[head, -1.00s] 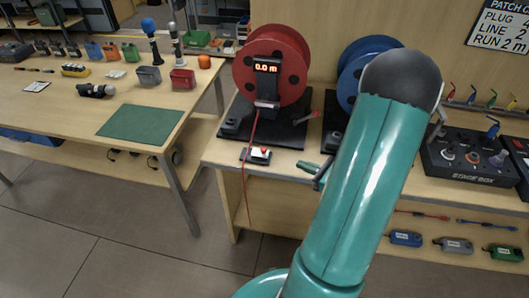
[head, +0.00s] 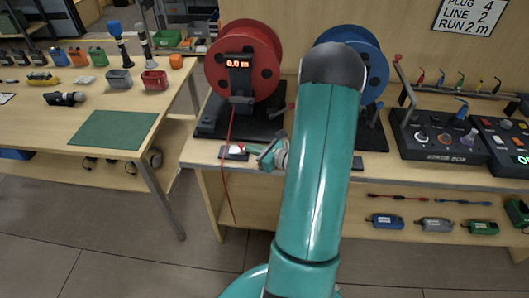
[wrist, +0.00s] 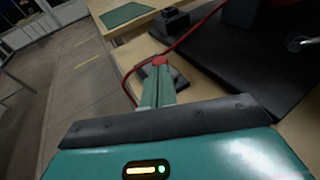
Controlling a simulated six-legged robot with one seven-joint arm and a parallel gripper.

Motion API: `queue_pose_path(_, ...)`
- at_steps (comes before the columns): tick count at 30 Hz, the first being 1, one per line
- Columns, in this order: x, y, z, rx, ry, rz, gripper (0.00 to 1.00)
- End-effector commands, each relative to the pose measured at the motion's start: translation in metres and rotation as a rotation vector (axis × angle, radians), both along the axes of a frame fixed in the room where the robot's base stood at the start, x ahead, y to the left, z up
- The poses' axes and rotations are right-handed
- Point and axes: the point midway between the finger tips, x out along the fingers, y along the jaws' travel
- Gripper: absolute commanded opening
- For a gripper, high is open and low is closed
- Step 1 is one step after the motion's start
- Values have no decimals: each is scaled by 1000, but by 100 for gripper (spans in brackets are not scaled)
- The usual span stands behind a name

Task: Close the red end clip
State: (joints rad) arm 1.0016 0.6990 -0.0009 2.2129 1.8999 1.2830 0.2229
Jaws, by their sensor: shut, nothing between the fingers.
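The red end clip (head: 235,151) sits near the front edge of the bench, on a small dark base below the red reel (head: 243,62). The red cable (head: 228,185) runs down from the reel past the clip and hangs over the edge. My gripper (head: 248,149) is at the clip's right side, its fingers shut and empty. In the wrist view the fingertips (wrist: 160,70) reach the red part of the clip (wrist: 159,61); I cannot tell whether they touch it. The fingers hide part of the clip, and whether it is open or closed cannot be made out.
A blue reel (head: 376,75) stands right of the red one, partly behind my arm. A stage box (head: 440,145) is farther right. The left table holds a green mat (head: 113,130) and small containers. A gap of floor separates this table from the bench.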

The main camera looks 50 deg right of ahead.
Motion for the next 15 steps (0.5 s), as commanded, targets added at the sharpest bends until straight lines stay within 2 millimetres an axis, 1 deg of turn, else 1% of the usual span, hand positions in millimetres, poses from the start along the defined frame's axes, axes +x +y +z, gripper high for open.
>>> queue_pose_path(3, 7, 1, -1, -1, 0, 1, 0)
queue_pose_path(15, 11, 4, -1, -1, -1, 1, 0)
